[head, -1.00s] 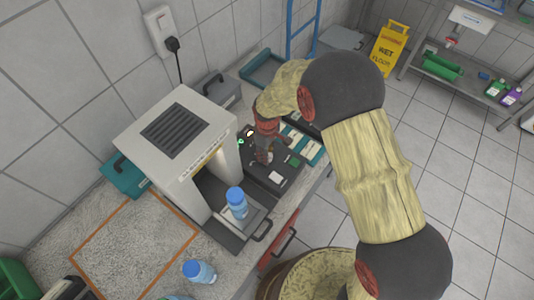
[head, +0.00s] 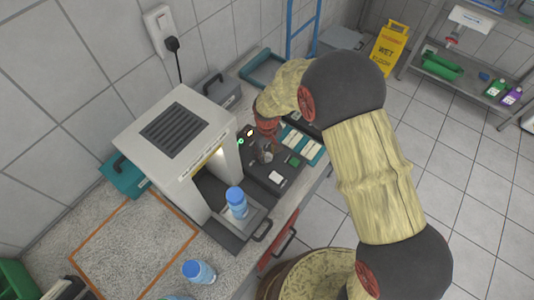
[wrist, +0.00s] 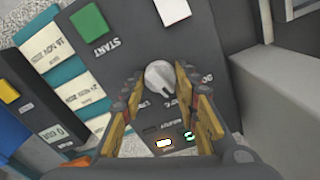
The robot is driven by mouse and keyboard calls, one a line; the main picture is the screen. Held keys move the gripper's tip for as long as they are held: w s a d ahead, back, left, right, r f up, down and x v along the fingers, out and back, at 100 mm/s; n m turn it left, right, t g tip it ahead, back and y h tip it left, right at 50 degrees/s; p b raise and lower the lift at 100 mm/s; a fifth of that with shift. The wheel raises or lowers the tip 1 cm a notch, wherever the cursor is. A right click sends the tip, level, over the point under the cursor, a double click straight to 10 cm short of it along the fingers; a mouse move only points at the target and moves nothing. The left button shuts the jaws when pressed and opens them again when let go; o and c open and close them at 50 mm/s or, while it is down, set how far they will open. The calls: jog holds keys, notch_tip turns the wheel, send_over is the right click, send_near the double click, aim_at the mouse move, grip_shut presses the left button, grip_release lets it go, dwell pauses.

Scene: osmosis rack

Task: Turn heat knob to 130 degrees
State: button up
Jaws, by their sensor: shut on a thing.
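The printing around the knob is partly hidden by the fingers and too small to read as degrees. A green START button (wrist: 89,22) and a white button (wrist: 172,10) sit on the panel.
The white machine (head: 150,125) stands left of the panel, with a blue-capped bottle (head: 237,203) at its opening. Another bottle (head: 198,271) stands on the counter. Lit indicators (head: 240,141) are near the knob.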

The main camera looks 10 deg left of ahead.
aim_at(267, 154)
jog(key=shift+m, duration=1.5)
jog(key=o, duration=1.2)
jog(key=shift+c, duration=0.2)
notch_tip(267, 154, up, 12)
